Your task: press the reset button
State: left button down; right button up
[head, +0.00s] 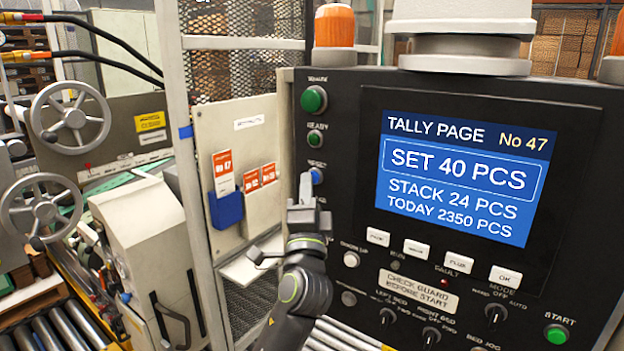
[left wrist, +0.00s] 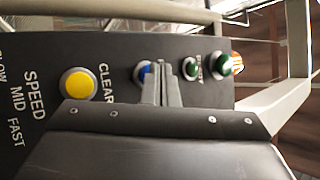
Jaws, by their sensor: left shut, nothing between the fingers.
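The blue button (head: 317,176), under a small label that seems to read RESET, sits on the left side of the black control panel (head: 340,120). My left gripper (head: 305,182) is shut and empty, with its fingertips just left of the blue button in the head view. In the left wrist view the shut fingertips (left wrist: 160,70) are in front of the panel and partly cover the blue button (left wrist: 145,72), which shows at their left. I cannot tell whether they touch it. My right gripper is not in view.
Green buttons (head: 313,99) (head: 315,138) sit above the blue one. A yellow button (left wrist: 77,84) by the CLEAR label shows in the left wrist view. A lit screen (head: 463,178) fills the panel's middle. A guard post (head: 188,170) and a blue holder (head: 226,209) stand at the left.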

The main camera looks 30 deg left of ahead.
pick_arm(q)
jog(key=shift+w, duration=0.2)
jog(key=shift+s, duration=0.15)
dwell(0.4)
jog(key=shift+s, duration=0.7)
jog(key=shift+s+p, duration=0.1)
jog(key=shift+p, duration=0.25)
jog(key=s, duration=0.1)
jog(key=s+p, duration=0.1)
jog(key=s, duration=0.2)
jog(key=shift+s+a, duration=0.25)
jog(key=shift+s, duration=0.1)
